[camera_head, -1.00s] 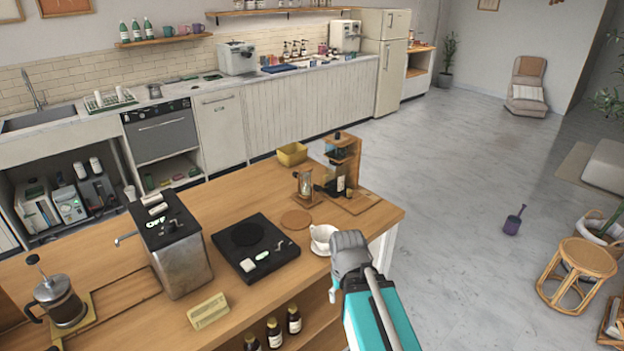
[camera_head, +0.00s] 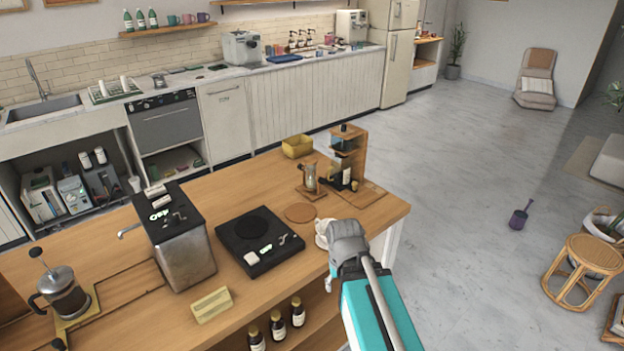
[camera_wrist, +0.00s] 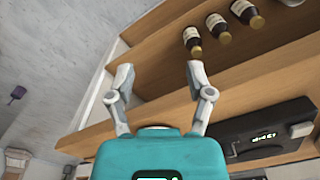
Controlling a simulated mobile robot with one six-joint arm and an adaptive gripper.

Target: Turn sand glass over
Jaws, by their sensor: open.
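The sand glass (camera_head: 310,178) is a small glass in a frame, upright on a wooden base near the far right part of the wooden cart (camera_head: 384,215). It is small in the head view, so I cannot tell where its sand lies. It is not visible in the wrist view. My gripper (camera_wrist: 159,74) is open and empty, its two fingers spread apart in the wrist view. In the head view my arm is at the cart's front right edge, nearer than the sand glass and well apart from it. The fingertips are mostly hidden there.
A white cup (camera_head: 321,229) stands close beside my arm. A wooden stand with bottles (camera_head: 349,150) is right beside the sand glass. A round coaster (camera_head: 300,212), black scale (camera_head: 243,252) and yellow bin (camera_head: 297,146) are around it. Dark bottles (camera_wrist: 217,26) stand on the lower shelf.

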